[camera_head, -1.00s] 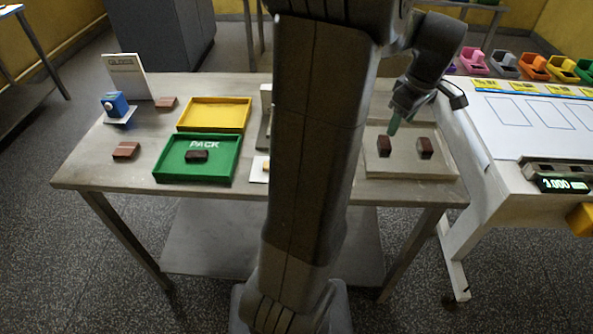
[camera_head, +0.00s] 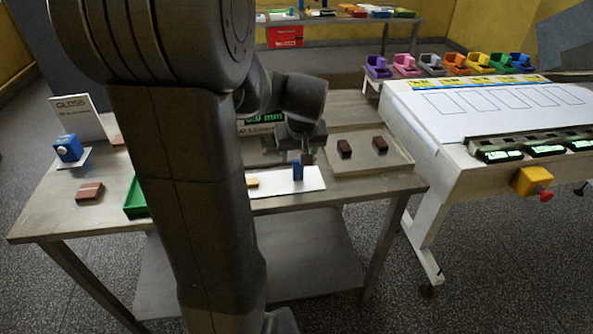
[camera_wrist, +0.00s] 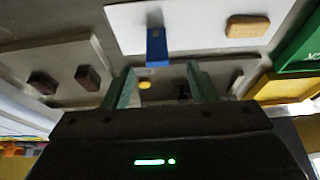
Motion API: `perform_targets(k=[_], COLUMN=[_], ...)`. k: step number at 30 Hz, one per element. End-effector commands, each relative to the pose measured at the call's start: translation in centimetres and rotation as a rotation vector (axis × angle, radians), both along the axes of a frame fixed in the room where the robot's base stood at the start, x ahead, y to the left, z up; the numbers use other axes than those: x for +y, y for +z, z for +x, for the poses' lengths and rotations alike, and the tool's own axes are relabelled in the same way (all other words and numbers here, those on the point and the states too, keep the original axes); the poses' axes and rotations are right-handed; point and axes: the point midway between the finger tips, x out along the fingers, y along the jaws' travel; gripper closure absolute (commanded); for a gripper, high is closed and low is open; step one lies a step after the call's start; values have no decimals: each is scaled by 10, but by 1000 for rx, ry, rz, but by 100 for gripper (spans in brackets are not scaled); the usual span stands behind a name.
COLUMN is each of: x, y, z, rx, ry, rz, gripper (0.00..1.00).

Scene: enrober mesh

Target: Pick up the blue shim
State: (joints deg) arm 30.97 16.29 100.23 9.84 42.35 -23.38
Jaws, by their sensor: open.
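The blue shim (camera_head: 298,170) stands upright on a white card (camera_head: 316,180) on the steel table, and also shows in the wrist view (camera_wrist: 157,47). My gripper (camera_head: 308,157) is just beside and above the shim in the head view. In the wrist view my gripper (camera_wrist: 162,86) has its two greenish fingers spread apart with nothing held. The shim lies beyond the fingertips, roughly in line with the gap between them. Whether anything touches it cannot be told.
A tan block (camera_wrist: 248,27) lies on the same card. A grey tray (camera_head: 398,158) with two dark brown blocks is to the right. A gauge with a green display (camera_head: 262,118) stands behind my gripper. A green tray (camera_head: 134,200) is partly hidden by my arm.

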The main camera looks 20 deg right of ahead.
Motion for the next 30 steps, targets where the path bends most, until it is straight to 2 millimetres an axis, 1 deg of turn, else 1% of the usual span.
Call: perform_targets(k=[1,3,10,18,20,24,29,30], x=[0,-1,-3,-9,-9,-10,-10,-10], y=[-7,-13,-24,-56,-61,-65,-65,-65], z=[2,5,9,21,23,25,25,25], rx=[3,2,2,2,3,0,0,0], ry=[1,1,2,2,2,2,2,2], rz=[1,1,0,1,1,-2,-2,-2], gripper=[47,47,47,47,47,47,47,49])
